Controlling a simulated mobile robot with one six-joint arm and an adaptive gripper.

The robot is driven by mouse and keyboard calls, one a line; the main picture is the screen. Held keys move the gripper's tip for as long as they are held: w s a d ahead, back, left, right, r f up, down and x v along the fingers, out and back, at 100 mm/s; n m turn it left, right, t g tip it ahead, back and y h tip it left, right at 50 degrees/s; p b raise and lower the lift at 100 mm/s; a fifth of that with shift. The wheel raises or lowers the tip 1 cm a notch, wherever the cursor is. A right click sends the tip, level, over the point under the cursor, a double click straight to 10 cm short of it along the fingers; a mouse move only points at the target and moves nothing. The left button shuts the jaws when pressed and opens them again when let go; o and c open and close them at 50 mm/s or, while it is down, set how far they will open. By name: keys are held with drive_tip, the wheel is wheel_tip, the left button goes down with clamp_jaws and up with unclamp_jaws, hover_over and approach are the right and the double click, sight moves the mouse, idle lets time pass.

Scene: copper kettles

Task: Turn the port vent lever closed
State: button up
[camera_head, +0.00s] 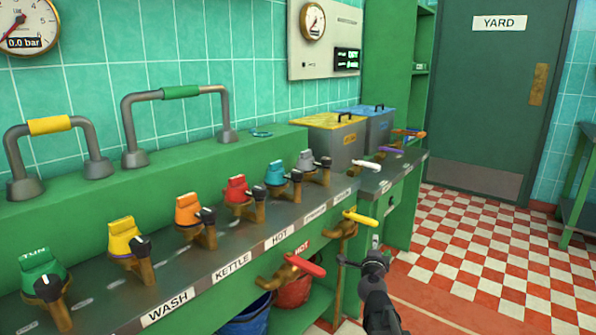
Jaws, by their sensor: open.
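No label reading "port vent" is legible, so I cannot tell which lever it is. A red-handled lever (304,265) and a yellow-handled lever (360,217) stick out from the front of the green bench on brass taps. Farther along are a white-handled lever (366,164), a purple-handled one (385,149) and an orange-handled one (409,133). My gripper (359,251) is open and empty, in front of the bench. In the picture it is just below the yellow-handled lever and right of the red one; contact is not visible.
Several coloured knob valves (124,239) line the bench top, above labels including WASH, KETTLE and HOT. Bent pipes (129,126) with yellow and green bands rise behind. A blue bucket (245,320) and a red bucket (293,290) sit underneath. The checkered floor (490,250) at right is clear.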

drive_tip(key=s+a+f+n+g+y, duration=0.2)
drive_tip(key=a+f+n+y, duration=0.1)
drive_tip(key=a+n+y, duration=0.8)
drive_tip(key=s+a+f+n+g, duration=0.2)
drive_tip(key=s+f+n+g, duration=0.3)
drive_tip(key=f+n, duration=0.15)
drive_tip(key=s+d+f+n+g+h, duration=0.1)
drive_tip(key=s+d+f+g+h, duration=0.15)
drive_tip(key=s, duration=0.35)
drive_tip(key=s+d+f+n+g+h+p, duration=0.1)
drive_tip(key=s+d+f+g+h, duration=0.1)
drive_tip(key=s+f+g, duration=0.3)
drive_tip(key=s+d+f+n+g+h, duration=0.1)
drive_tip(key=s+d+g+h, duration=0.15)
drive_tip(key=s, duration=0.45)
wheel_tip(320, 180, up, 37)
drive_tip(key=p, duration=3.6)
drive_tip(key=shift+w+y, duration=0.3)
drive_tip(key=shift+w, duration=0.05)
drive_tip(key=shift+a+f, duration=0.1)
